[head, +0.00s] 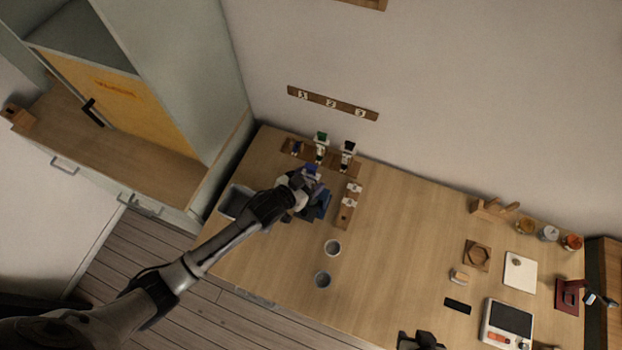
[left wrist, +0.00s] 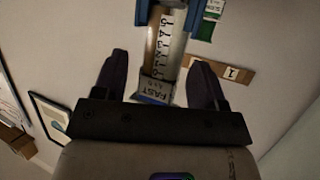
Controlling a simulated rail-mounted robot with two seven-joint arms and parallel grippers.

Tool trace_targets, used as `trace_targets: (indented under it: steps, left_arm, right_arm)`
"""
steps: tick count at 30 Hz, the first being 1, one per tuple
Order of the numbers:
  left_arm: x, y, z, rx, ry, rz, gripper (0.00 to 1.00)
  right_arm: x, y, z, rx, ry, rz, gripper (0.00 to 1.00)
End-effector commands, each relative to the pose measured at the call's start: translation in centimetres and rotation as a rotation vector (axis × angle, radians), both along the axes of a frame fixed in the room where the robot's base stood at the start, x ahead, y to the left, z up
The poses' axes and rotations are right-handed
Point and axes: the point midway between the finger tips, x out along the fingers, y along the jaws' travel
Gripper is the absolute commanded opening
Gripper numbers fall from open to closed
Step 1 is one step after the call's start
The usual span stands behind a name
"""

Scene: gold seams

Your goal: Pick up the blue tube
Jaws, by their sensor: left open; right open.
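A tube with blue ends and a paper label reading "FAST" (left wrist: 160,60) stands between the spread fingers of my left gripper (left wrist: 155,85) in the left wrist view. Gaps show between the tube and both fingers. In the head view my left gripper (head: 312,182) is over the back left of the table, in front of the tube rack. Blue shows at its fingers, but the arm hides much of that spot. My right gripper (head: 421,341) shows only partly at the bottom edge, away from the tubes.
A green-topped tube (head: 320,145) and a dark-topped tube (head: 347,154) stand in a wooden rack (head: 333,163). A numbered sign (head: 332,103) hangs on the wall behind.

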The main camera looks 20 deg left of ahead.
Motion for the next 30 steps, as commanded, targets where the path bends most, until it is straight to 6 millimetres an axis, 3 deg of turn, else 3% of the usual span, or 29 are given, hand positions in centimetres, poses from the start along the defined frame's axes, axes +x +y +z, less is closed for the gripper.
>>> trace_targets:
  steps: [5,22,30]
  left_arm:
    - [-0.01,-0.02,0.00,0.000,0.000,0.000,0.65]
    - [-0.02,0.01,0.00,0.000,0.000,0.000,0.12]
    - [-0.01,0.00,0.12,0.000,-0.001,0.000,0.11]
  right_arm:
    - [0.00,0.00,-0.01,0.000,0.000,0.000,0.43]
    - [0.01,0.01,-0.03,0.000,0.001,0.000,0.43]
    - [0.00,0.04,-0.02,0.001,0.001,-0.001,0.43]
